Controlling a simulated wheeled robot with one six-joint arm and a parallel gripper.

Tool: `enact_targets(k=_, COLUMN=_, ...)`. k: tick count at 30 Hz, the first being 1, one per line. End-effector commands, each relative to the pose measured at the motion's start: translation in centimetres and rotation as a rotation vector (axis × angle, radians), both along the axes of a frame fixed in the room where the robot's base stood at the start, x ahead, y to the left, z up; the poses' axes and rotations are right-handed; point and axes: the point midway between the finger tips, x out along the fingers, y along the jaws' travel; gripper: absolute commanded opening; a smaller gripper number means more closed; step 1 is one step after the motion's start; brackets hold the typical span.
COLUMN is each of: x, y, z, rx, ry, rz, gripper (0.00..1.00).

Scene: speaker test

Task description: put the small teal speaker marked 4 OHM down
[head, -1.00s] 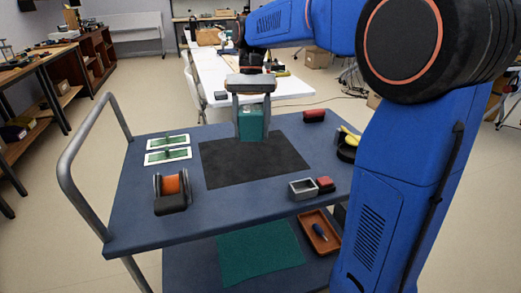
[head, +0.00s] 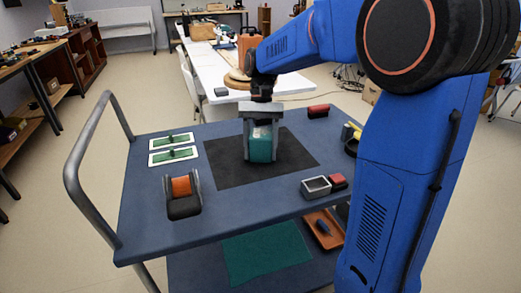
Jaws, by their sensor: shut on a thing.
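The small teal speaker (head: 261,151) is upright between the fingers of my gripper (head: 262,138), over the middle of the black mat (head: 225,175) on the cart top. My gripper points down and is shut on the speaker's sides. The speaker's bottom appears at the level of the mat, but I cannot tell whether it touches. A pale patch shows on its upper front; the 4 OHM marking is too small to read.
Two white-framed green boards (head: 174,155) lie left of the mat. An orange-and-black spool holder (head: 182,197) stands front left. A grey open box (head: 316,186) and a red block (head: 337,181) sit front right. Another red-and-black item (head: 318,111) lies back right. The cart handle (head: 84,150) rises at left.

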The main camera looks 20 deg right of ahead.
Motion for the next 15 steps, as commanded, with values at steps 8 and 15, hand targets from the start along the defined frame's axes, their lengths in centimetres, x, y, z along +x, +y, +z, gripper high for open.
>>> enact_targets(k=8, x=0.00, y=0.00, z=-0.26, rx=0.000, ry=0.000, rz=0.000, gripper=0.57)
enact_targets(k=15, x=0.01, y=0.01, z=-0.21, rx=0.000, ry=0.000, rz=0.000, gripper=0.73)
